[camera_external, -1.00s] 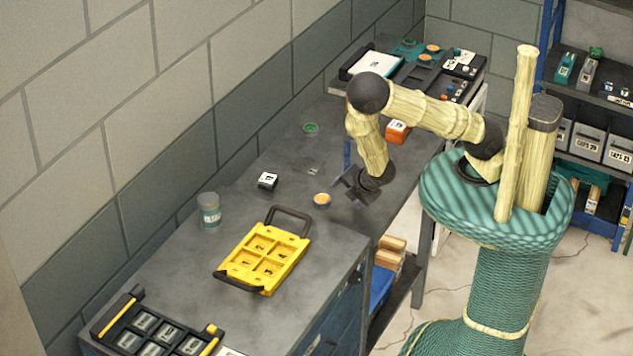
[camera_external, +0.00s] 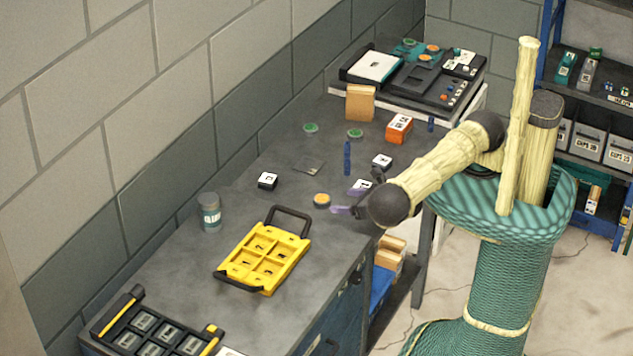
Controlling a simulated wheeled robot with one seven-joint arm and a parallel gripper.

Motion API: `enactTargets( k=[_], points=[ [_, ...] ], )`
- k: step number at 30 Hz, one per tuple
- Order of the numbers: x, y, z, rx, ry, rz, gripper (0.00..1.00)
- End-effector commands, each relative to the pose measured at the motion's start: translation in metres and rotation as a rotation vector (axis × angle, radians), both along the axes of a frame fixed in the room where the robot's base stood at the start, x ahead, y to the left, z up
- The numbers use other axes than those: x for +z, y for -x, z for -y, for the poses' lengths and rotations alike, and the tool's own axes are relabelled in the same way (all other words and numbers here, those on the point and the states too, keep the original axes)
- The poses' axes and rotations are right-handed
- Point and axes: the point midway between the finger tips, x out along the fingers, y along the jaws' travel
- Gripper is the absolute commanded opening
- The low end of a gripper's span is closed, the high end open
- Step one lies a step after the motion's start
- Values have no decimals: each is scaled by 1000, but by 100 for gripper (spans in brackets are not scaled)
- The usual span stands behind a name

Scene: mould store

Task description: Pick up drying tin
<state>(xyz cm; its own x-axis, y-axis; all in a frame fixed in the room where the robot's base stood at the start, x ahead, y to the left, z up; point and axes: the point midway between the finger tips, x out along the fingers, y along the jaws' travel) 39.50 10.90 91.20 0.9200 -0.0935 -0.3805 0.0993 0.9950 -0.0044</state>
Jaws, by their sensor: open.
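No label marks the drying tin, so I cannot tell for sure which item it is. A small round tin with an orange top (camera_external: 321,200) sits on the grey bench just left of my gripper. Two similar round tins with green tops, one farther left (camera_external: 310,128) and one right of it (camera_external: 355,133), stand farther back. My gripper (camera_external: 350,199) is low over the bench, its purple fingers pointing left towards the orange-topped tin. It is open, and the tin is outside its fingers. My arm hides part of the gripper and the bench right of it.
A yellow tray with black handles (camera_external: 262,257) and a grey-blue jar (camera_external: 209,213) stand in front. Small white-topped blocks, one on the left (camera_external: 267,180) and one on the right (camera_external: 382,161), and a blue upright piece (camera_external: 347,158) stand nearby. An orange box (camera_external: 399,128) is farther back.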

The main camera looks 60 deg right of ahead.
Motion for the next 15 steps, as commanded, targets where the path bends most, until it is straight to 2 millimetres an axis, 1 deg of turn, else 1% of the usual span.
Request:
enactTargets(
  k=[7, 12, 15],
  points=[
    [-1, 0, 0, -2, -2, -1, 71],
    [-7, -11, 2, -5, -5, 0, 71],
    [-6, -12, 1, -4, -4, -2, 71]
  ],
)
